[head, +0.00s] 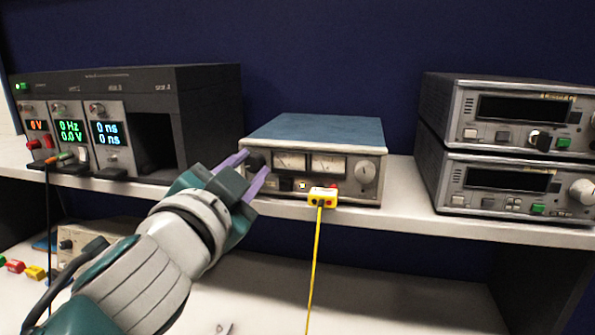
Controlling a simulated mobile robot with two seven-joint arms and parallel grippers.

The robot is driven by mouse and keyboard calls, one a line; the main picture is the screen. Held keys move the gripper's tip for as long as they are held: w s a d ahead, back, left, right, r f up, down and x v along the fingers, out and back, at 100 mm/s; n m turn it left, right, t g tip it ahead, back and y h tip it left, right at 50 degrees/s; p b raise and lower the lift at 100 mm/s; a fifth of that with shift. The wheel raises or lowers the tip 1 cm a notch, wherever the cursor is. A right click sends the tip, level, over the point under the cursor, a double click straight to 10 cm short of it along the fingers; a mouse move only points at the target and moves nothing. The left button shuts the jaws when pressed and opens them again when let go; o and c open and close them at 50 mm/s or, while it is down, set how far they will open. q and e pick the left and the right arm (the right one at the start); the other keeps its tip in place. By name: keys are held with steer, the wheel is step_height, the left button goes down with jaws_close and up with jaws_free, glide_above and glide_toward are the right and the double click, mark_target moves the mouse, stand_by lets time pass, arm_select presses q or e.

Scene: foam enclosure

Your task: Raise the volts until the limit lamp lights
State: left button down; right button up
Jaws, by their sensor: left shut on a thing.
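The power supply (318,135) with a blue-grey top stands on the shelf in the middle. Its front has two needle meters, a left one (290,162) and a right one (327,164), and a pale round knob (366,172) at the right. A dark knob (256,160) sits at the left of the panel. My left gripper (254,168) has its purple fingers on either side of this dark knob, shut on it. A small pale square (302,185) shows below the meters. I cannot tell which spot is the limit lamp or whether it is lit. My right gripper is out of view.
A yellow plug (322,197) with a hanging yellow cable is at the supply's lower front. A black rack (200,110) with lit displays stands left. Two stacked instruments (508,150) stand right. Shelf space (408,190) beside the supply is clear.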

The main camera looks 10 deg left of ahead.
arm_select(q)
steer(key=shift+m, duration=1.6)
steer(key=c, duration=0.6)
jaws_free()
steer(key=s+b, duration=0.1)
steer(key=s, duration=0.9)
steer(key=shift+f, duration=0.1)
steer(key=shift+a, duration=0.1)
